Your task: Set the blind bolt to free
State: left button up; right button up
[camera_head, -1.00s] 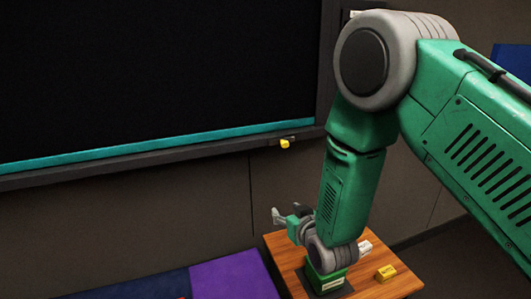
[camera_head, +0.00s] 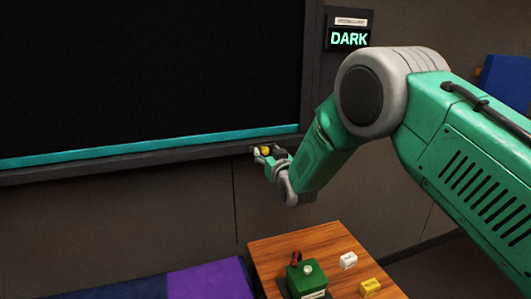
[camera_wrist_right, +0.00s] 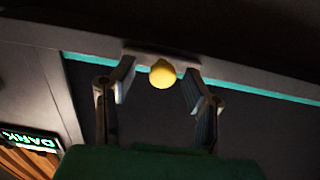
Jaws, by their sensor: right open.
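The blind bolt shows as a yellow knob (camera_head: 265,150) on the dark lower rail of the window frame, near its right end. In the right wrist view the yellow knob (camera_wrist_right: 162,74) sits between the two fingertips, in front of a pale mount. My right gripper (camera_head: 263,155) is at the rail, right by the knob. In the wrist view its fingers (camera_wrist_right: 160,85) are apart on either side of the knob, with gaps on both sides. My left gripper is not in view.
A sign reading DARK (camera_head: 349,39) hangs right of the window. A teal strip (camera_head: 150,146) runs along the blind's bottom. Below, a wooden table (camera_head: 310,241) holds a green box (camera_head: 306,278), a white block (camera_head: 348,261) and a yellow block (camera_head: 370,286).

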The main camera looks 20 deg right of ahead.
jog(key=shift+w+d, duration=0.1)
jog(key=shift+w, duration=0.55)
jog(key=shift+a, duration=0.35)
jog(key=shift+c, duration=1.2)
grip_shut()
jog(key=shift+w+d, duration=0.1)
jog(key=shift+d, duration=2.2)
jog(key=shift+o, duration=1.2)
grip_release()
jog(key=shift+d, duration=0.1)
